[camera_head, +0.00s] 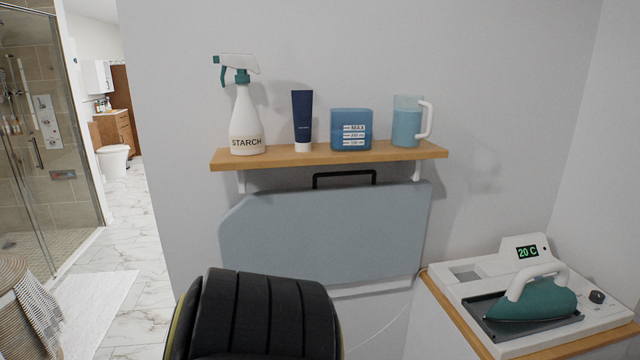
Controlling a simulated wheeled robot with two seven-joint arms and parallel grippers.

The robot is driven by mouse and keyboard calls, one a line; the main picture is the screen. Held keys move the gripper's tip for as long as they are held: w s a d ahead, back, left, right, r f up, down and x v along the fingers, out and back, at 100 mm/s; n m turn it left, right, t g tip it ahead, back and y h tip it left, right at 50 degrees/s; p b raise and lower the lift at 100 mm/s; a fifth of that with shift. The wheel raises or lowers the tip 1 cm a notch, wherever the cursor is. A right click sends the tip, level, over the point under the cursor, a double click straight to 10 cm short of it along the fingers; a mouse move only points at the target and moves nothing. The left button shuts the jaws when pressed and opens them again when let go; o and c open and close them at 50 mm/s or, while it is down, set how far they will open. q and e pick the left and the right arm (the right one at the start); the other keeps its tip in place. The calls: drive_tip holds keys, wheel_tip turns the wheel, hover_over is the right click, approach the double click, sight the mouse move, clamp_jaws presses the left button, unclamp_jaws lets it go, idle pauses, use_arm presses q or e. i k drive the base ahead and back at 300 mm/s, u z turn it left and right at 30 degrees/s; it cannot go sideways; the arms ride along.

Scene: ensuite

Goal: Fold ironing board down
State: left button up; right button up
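The ironing board (325,237) is a grey-blue panel folded up flat against the wall under a wooden shelf. A black handle (344,176) stands at its top edge, just below the shelf. A white strip shows below the board's lower right edge. The lower left part of the board is hidden behind a dark rounded part in the foreground, which seems to be mine. Neither of my grippers shows in the head view.
The wooden shelf (330,154) holds a starch spray bottle (246,118), a dark blue tube (302,120), a blue container (351,130) and a jug (406,122). A teal iron (530,300) rests on a white station (470,268) at right. Marble floor (140,240) is open at left.

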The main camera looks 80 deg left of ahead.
sight(330, 235)
drive_tip(key=k, duration=0.3)
drive_tip(key=u, duration=1.15)
drive_tip(key=i, duration=0.25)
drive_tip(key=u, duration=1.35)
